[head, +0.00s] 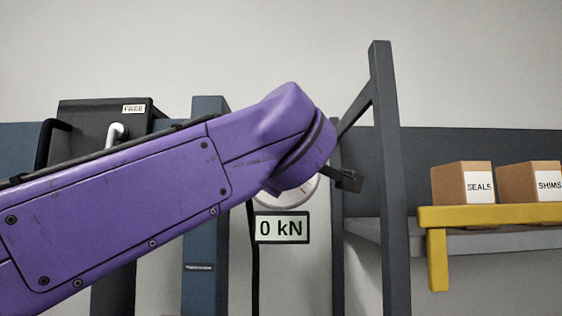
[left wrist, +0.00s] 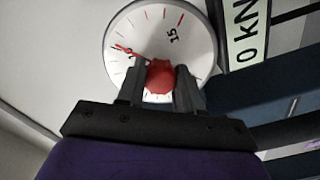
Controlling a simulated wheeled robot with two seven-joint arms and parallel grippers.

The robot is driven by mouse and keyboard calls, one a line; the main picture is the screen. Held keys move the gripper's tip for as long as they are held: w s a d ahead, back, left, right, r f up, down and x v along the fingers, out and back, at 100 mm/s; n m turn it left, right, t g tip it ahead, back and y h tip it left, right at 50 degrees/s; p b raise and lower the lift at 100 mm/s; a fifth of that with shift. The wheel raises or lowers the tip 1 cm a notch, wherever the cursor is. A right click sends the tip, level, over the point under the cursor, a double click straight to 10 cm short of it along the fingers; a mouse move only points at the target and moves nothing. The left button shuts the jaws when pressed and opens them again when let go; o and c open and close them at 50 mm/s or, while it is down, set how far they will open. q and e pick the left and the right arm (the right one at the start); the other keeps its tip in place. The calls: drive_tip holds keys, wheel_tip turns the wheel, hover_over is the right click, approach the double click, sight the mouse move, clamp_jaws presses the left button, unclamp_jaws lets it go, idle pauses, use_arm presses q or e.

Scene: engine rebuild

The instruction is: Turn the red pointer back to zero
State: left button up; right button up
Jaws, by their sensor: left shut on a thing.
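A round white gauge (left wrist: 150,25) with a red pointer (left wrist: 132,51) fills the upper middle of the left wrist view. The pointer's thin needle slants to the upper left from its red hub knob (left wrist: 160,74), its tip over a scale number that I cannot read clearly. A "15" stands to the right of the needle. My left gripper (left wrist: 160,80) is shut on the red knob, one finger on each side. In the head view my purple arm covers most of the gauge (head: 299,194); only its lower right part shows. My right gripper is not in view.
A display reading "0 kN" (head: 281,228) sits below the gauge. A dark grey upright post (head: 390,180) stands just right of it. A yellow shelf (head: 485,217) with SEALS and SHIMS boxes is at the right. A dark box marked FREE (head: 85,125) is behind my arm.

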use_arm(q)
drive_tip(key=n, duration=0.3)
drive_tip(key=shift+r+n+p, duration=0.1)
drive_tip(key=shift+n+p, duration=0.2)
drive_tip(key=shift+p, duration=0.05)
drive_tip(key=n, duration=0.4)
drive_tip(key=shift+n, duration=0.3)
drive_tip(key=n, duration=0.4)
drive_tip(key=shift+a+n, duration=0.1)
drive_tip(key=shift+n, duration=0.2)
drive_tip(key=n+b, duration=0.1)
drive_tip(key=n, duration=0.4)
drive_tip(key=shift+r, duration=0.1)
drive_tip(key=n+b, duration=0.1)
drive_tip(key=n, duration=0.4)
drive_tip(key=n+b, duration=0.1)
drive_tip(key=n, duration=0.4)
drive_tip(key=shift+a+b, duration=0.1)
drive_tip(key=shift+b, duration=0.2)
drive_tip(key=n+b, duration=0.1)
drive_tip(key=n, duration=0.4)
drive_tip(key=shift+n+b, duration=0.3)
drive_tip(key=shift+n, duration=1.9)
